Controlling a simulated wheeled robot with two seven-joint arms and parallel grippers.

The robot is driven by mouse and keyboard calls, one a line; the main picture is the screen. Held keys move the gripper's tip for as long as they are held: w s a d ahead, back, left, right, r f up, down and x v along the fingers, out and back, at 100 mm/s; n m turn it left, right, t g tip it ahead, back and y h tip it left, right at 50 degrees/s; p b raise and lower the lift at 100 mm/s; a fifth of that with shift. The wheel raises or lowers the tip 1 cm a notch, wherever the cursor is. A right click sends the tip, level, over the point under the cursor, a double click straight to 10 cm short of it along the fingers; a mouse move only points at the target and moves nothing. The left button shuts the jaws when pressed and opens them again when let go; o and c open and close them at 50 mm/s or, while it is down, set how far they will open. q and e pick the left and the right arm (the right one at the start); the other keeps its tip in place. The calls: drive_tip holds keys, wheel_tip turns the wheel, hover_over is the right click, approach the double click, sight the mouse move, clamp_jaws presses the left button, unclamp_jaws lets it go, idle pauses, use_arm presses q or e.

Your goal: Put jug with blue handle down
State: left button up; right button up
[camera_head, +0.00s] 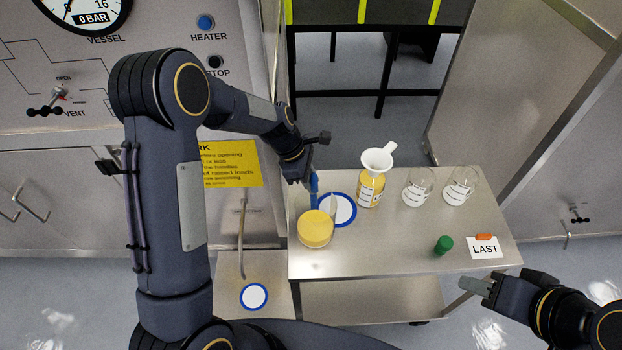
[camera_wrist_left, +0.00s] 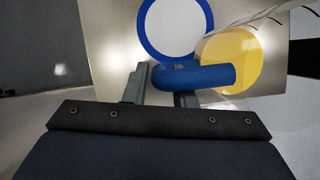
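The jug with blue handle (camera_head: 316,230) holds yellow contents and is at the left end of the steel table. Its blue handle (camera_head: 314,188) points away toward my left gripper (camera_head: 309,172). In the left wrist view the blue handle (camera_wrist_left: 200,77) lies between and over the fingers of my left gripper (camera_wrist_left: 162,88), which looks shut on it. The jug body (camera_wrist_left: 230,58) is beside a white disc with blue rim (camera_wrist_left: 175,22). In the head view the jug partly covers this disc (camera_head: 345,209). I cannot tell whether its base touches the table. My right gripper (camera_head: 477,286) is empty, off the table's front right.
On the steel table (camera_head: 390,245) stand a bottle with a white funnel (camera_head: 371,185), two glass beakers (camera_head: 418,187) (camera_head: 460,186), a green cap (camera_head: 443,245) and a "LAST" card (camera_head: 485,248). Another blue-rimmed disc (camera_head: 254,296) lies on a lower surface. The table's front middle is clear.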

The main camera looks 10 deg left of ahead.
use_arm(q)
drive_tip(key=shift+o, duration=1.3)
drive_tip(key=v, duration=1.3)
drive_tip(key=s+a+r+m+t, duration=0.2)
drive_tip(key=s+r+m, duration=0.35)
drive_tip(key=s, duration=0.25)
drive_tip(key=s+m+t, duration=0.3)
drive_tip(key=s+m, duration=0.9)
drive_tip(key=s, duration=0.7)
drive_tip(key=shift+a+y, duration=0.2)
drive_tip(key=shift+y, duration=0.2)
